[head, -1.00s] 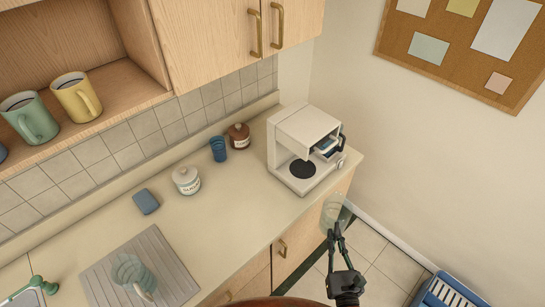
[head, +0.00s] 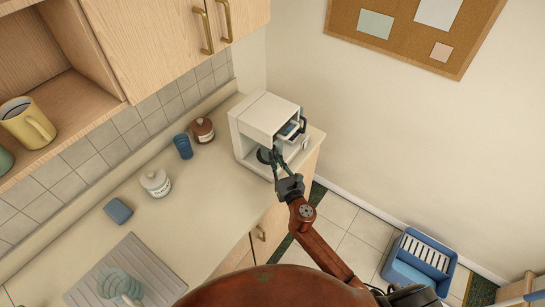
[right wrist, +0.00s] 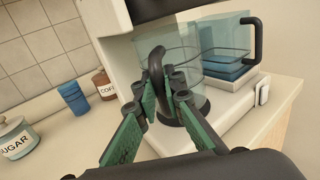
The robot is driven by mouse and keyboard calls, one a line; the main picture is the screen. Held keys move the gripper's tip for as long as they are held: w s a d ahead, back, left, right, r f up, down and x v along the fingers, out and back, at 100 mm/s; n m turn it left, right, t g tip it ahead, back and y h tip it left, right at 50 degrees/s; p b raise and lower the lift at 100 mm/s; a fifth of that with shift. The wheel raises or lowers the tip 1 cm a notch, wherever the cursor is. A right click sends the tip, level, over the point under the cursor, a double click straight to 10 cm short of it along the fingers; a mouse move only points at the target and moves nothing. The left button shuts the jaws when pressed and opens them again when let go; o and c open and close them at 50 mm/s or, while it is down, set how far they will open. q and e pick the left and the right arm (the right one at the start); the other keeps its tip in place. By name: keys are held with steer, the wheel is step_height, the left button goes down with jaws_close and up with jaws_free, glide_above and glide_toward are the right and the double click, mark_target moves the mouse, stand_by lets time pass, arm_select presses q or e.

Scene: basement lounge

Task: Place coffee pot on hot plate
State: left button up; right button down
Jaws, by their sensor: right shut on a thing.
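The glass coffee pot (right wrist: 183,48) is inside the opening of the white coffee maker (head: 250,108), above the dark round hot plate (right wrist: 192,108). My right gripper (right wrist: 164,86) is shut on the pot's black handle (right wrist: 156,62). In the head view, my right gripper (head: 277,157) reaches into the front of the machine, and the pot is largely hidden there. The pot looks upright. I cannot tell whether its base touches the hot plate. My left gripper is not in view.
A clear tank (right wrist: 228,48) with blue liquid and a black handle sits at the machine's right side. A blue cup (head: 183,146), coffee jar (head: 203,130) and sugar jar (head: 156,183) stand left on the counter. A drying mat (head: 150,262) lies nearer.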

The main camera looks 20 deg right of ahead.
steer(key=w+f+b, duration=0.1)
steer(key=f, duration=0.1)
steer(key=w+f+b, duration=0.1)
steer(key=w, duration=0.1)
steer(key=shift+w+a+f+b, duration=0.1)
steer(key=shift+a+f+b, duration=0.05)
steer(key=shift+f+b, duration=0.2)
steer(key=shift+r, duration=0.1)
steer(key=c, duration=2.5)
jaws_free()
steer(key=shift+f, duration=0.3)
steer(key=o, duration=0.5)
steer(key=shift+r, duration=0.1)
